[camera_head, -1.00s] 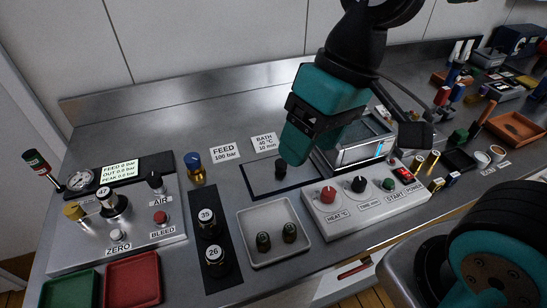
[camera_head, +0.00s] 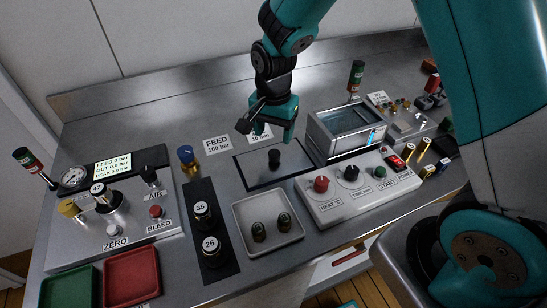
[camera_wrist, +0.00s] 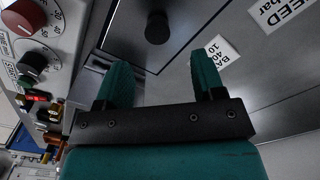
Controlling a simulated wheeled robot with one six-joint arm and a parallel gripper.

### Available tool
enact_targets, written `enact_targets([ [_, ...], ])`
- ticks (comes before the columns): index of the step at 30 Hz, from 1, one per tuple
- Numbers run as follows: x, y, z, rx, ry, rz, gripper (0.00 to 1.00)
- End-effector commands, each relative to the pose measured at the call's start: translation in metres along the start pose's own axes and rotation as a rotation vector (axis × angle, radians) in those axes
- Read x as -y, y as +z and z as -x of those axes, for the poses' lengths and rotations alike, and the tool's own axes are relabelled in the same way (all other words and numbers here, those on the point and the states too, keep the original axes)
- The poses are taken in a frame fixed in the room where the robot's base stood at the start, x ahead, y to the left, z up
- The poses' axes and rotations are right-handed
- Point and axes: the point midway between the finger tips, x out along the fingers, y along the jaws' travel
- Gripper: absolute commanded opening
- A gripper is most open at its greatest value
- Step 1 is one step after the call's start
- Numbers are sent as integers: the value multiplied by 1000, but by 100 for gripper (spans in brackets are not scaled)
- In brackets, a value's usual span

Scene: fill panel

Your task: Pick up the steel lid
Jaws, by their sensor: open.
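The steel lid (camera_head: 258,178) is a flat rectangular plate with a dark edge and an upright black knob (camera_head: 274,158). It lies on the bench left of the open water bath (camera_head: 347,130). In the wrist view the lid (camera_wrist: 120,42) fills the upper middle, with its knob (camera_wrist: 157,28) beyond the fingertips, roughly centred between them. My gripper (camera_head: 283,133) is above the lid's back part, slightly behind the knob in the picture. Its two teal fingers (camera_wrist: 162,72) are apart with nothing between them. It does not appear to touch the lid.
The heater panel (camera_head: 345,200) with knobs and buttons stands in front of the bath. A grey tray (camera_head: 240,222) holds two small dark-capped vials. A blue-topped valve (camera_head: 187,156) and the pressure panel (camera_head: 125,215) are to the left.

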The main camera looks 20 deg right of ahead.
Motion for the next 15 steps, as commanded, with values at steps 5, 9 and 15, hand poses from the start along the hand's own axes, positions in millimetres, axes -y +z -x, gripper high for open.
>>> enact_targets([
  [5, 0, 0, -21, 1, 1, 0, 63],
  [9, -1, 1, -29, 2, 1, 1, 63],
  [15, -4, 4, -56, 3, 4, 1, 63],
])
